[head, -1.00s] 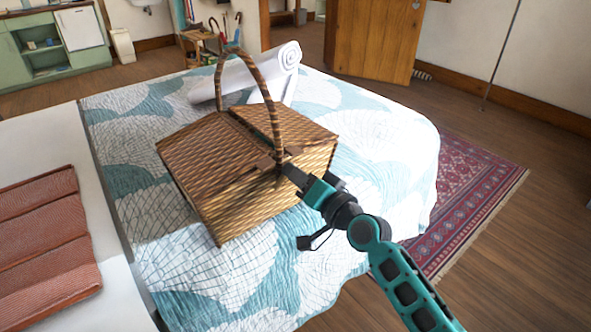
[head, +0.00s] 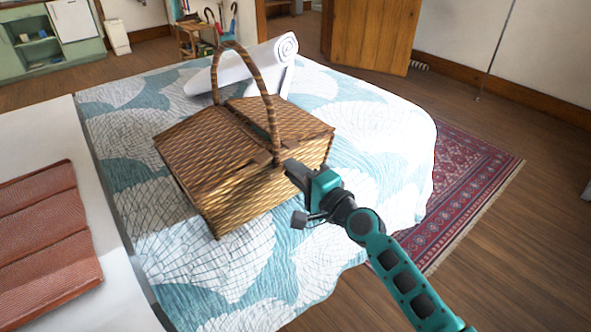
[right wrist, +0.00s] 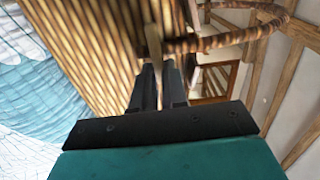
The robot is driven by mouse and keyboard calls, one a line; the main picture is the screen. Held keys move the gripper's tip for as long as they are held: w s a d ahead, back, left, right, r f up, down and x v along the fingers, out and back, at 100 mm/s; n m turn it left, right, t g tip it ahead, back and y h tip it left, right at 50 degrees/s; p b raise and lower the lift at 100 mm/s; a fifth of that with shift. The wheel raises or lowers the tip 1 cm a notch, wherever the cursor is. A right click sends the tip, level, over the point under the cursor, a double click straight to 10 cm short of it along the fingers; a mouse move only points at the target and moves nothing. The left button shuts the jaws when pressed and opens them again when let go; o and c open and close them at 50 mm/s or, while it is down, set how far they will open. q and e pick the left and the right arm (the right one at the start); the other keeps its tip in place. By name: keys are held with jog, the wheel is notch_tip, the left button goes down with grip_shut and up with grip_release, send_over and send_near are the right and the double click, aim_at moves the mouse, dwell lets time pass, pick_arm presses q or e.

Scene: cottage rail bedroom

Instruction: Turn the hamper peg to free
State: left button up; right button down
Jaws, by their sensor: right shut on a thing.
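The wicker hamper (head: 245,190) stands on the bed with its arched handle (head: 262,85) upright. Its lid halves look closed. My right gripper (head: 288,168) is at the hamper's front side, close below the foot of the handle. In the right wrist view its two dark fingers (right wrist: 158,72) are shut on the small light-brown peg (right wrist: 154,38), which sticks out between the fingertips beside the handle (right wrist: 215,42). In the head view the peg is hidden by the gripper. My left gripper is not in view.
The bed (head: 385,130) has a teal and white quilt. A white rolled item (head: 265,65) lies behind the hamper. A folded reddish cloth (head: 45,240) lies on a white surface at the left. A red rug (head: 465,180) lies on the floor at the right.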

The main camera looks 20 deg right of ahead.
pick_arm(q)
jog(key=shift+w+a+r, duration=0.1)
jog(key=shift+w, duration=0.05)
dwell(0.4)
pick_arm(e)
jog(key=c, duration=1.2)
grip_release()
jog(key=shift+o, duration=0.2)
pick_arm(q)
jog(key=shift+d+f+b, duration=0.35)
jog(key=shift+b, duration=0.5)
pick_arm(e)
jog(key=v, duration=1.3)
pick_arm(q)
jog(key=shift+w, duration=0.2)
